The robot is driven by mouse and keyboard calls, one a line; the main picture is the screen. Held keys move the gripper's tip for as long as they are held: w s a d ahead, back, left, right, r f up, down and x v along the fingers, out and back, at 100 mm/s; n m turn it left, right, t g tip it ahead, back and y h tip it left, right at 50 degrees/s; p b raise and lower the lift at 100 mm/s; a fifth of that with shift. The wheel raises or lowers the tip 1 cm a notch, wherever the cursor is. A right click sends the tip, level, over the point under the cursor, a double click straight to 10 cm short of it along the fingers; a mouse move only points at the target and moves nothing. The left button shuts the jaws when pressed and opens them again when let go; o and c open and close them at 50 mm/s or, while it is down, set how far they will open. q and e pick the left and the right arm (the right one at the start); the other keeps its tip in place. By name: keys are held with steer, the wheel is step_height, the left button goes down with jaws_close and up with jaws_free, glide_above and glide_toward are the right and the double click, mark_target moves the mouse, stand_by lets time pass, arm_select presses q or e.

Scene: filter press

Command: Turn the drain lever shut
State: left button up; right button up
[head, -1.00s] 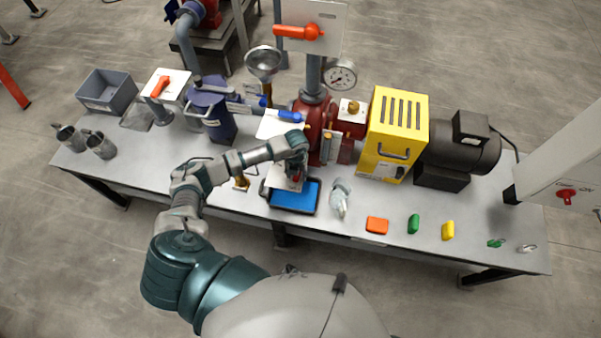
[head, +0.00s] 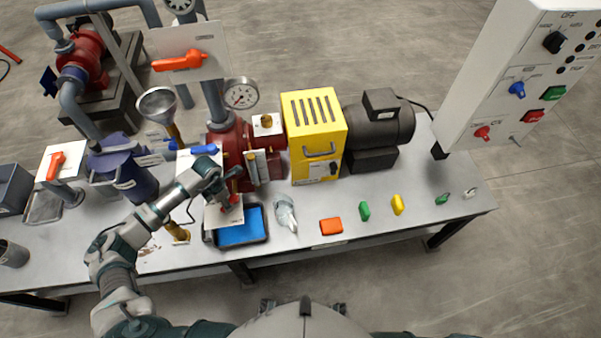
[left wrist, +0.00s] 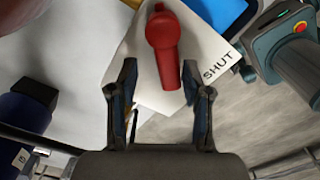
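The red drain lever (left wrist: 163,40) sits on a white plate (left wrist: 140,65) in the left wrist view. Its narrow end points toward my gripper, and the word SHUT is printed on the plate to the right. My left gripper (left wrist: 160,72) is open, with one finger on each side of the lever's narrow end in the picture; I cannot tell whether they touch. In the head view the lever (head: 233,198) is partly hidden by my left gripper (head: 226,188), which is above the plate (head: 221,217) by the red pump. My right gripper is not in view.
A blue tray (head: 240,230) lies just below the plate. A control panel (head: 510,90) stands far right.

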arm_select(q)
step_height(320, 180, up, 18)
steer(key=w+a+m+b, duration=0.1)
steer(key=w+m, duration=0.1)
steer(key=m, duration=0.4)
steer(key=s+d+f+h, duration=0.15)
steer(key=d+h, duration=0.25)
steer(key=d, duration=0.4)
steer(key=d+f+h, duration=0.2)
steer(key=d+h, duration=0.1)
steer(key=d, duration=0.5)
steer(key=d+r+n+t+h, duration=0.5)
steer(key=d+r+n+h, duration=0.1)
steer(key=d+n+h, duration=0.3)
steer(key=shift+d+r+h, duration=0.4)
steer(key=shift+d+h, duration=0.5)
steer(key=shift+d, duration=0.4)
